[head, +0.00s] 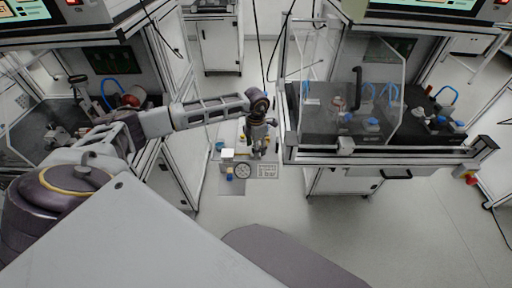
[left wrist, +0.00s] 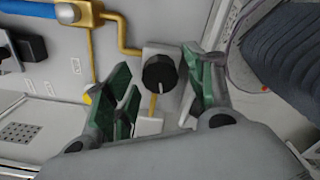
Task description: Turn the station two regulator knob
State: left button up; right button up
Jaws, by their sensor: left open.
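A round black knob (left wrist: 159,73) with a light pointer mark sits on a white block in the left wrist view, on a pale panel (left wrist: 55,72) with brass pipes. My left gripper (left wrist: 162,88) is open, its green-padded fingers on either side of the knob's image. I cannot tell whether they touch it. In the head view my left gripper (head: 260,145) points down over the small panel (head: 232,187) between the two stations. The knob is not clearly visible there, behind or beside the gripper. My right gripper is in neither view.
A station with a clear guard (head: 300,55) stands close right of the gripper. The floor (head: 400,230) in front is open.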

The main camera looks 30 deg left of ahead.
pick_arm(q)
notch_tip(320, 180, up, 12)
jog(key=shift+f, duration=0.25)
dwell(0.4)
jog(key=shift+s, duration=0.1)
dwell(0.5)
